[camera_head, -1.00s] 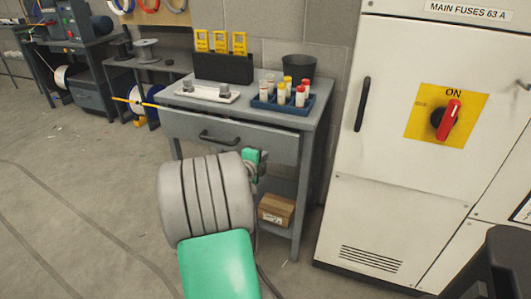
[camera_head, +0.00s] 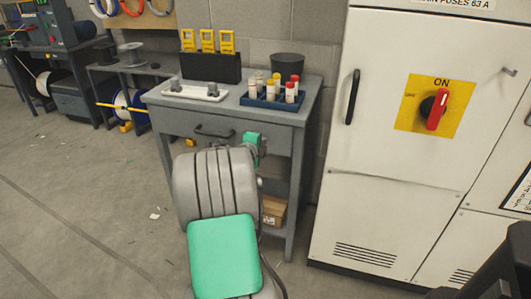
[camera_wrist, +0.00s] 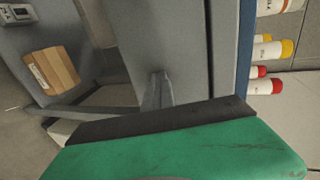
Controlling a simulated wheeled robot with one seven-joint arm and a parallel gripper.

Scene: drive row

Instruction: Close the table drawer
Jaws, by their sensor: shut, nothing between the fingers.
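The grey table (camera_head: 313,95) stands against the block wall. Its drawer front (camera_head: 180,124) has a dark bar handle (camera_head: 213,133) and sits close under the tabletop edge. In the wrist view the drawer front (camera_wrist: 160,35) is a grey panel, with a thin dark line between it and the tabletop edge. My gripper (camera_wrist: 158,76) is shut and empty, its fingers pointing at the drawer front; contact is hard to tell. In the head view my green hand is right of the handle, and the fingertips are hidden by my arm.
On the tabletop are a blue tray (camera_head: 262,104) of bottles, a white tray (camera_head: 180,93), a black holder (camera_head: 211,68) with yellow devices and a dark bin (camera_head: 288,67). A cardboard box (camera_head: 274,209) is on the lower shelf. A white cabinet (camera_head: 375,140) stands at right.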

